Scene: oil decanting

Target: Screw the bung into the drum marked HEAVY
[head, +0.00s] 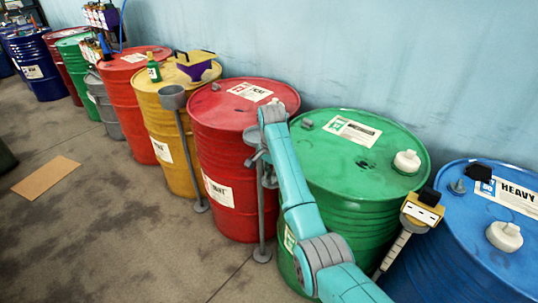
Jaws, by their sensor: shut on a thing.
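The drum marked HEAVY (452,238) is blue and stands at the right edge of the head view, partly cut off. Its white label (515,194) lies on the lid. A grey cone-shaped piece (457,187), a black piece (479,172) and a white capped fitting (505,236) are on the same lid. My gripper (263,164) is at the front right side of the red drum (228,115), well left of the HEAVY drum. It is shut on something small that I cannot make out. I cannot tell which piece is the bung.
A green drum (350,170) stands between my gripper and the HEAVY drum, with a white fitting (407,161) on its lid. A pole stand (262,225) is right below my gripper. Another stand with a yellow head (422,209) is before the blue drum. Open floor lies left.

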